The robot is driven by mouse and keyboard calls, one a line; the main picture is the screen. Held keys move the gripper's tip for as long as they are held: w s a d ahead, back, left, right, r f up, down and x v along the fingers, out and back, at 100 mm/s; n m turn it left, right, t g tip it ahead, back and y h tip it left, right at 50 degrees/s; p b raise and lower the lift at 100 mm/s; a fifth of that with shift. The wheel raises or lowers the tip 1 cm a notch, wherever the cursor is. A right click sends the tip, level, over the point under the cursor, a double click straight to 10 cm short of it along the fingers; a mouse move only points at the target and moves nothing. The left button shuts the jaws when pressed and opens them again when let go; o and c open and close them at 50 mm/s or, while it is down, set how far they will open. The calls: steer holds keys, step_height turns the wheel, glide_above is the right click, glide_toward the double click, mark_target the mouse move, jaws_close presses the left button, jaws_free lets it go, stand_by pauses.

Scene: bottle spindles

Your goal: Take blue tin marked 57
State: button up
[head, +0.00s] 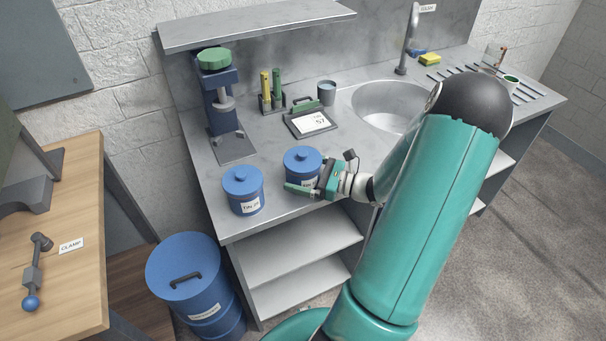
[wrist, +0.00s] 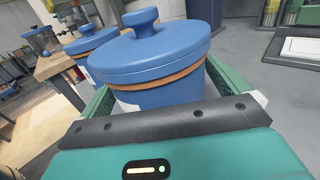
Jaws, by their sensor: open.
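Two lidded blue tins stand on the grey counter. The right tin (head: 303,160) is at my gripper (head: 308,184); its label is mostly hidden behind the gripper, so I cannot read a number on it. The left tin (head: 243,187) has a white label too small to read surely. In the wrist view the near tin (wrist: 155,58) stands upright between my open green fingers (wrist: 160,92), with its lid knob up. I cannot tell whether either finger touches it. The other tin (wrist: 91,42) shows behind it at left.
A blue press with a green top (head: 215,90), a rack of green and yellow bottles (head: 271,92) and a grey cup (head: 326,91) stand behind. The sink (head: 385,105) is at right. A blue drum (head: 185,270) stands on the floor below the counter's left end.

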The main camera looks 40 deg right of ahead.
steer(key=c, duration=1.1)
steer(key=shift+r, duration=0.2)
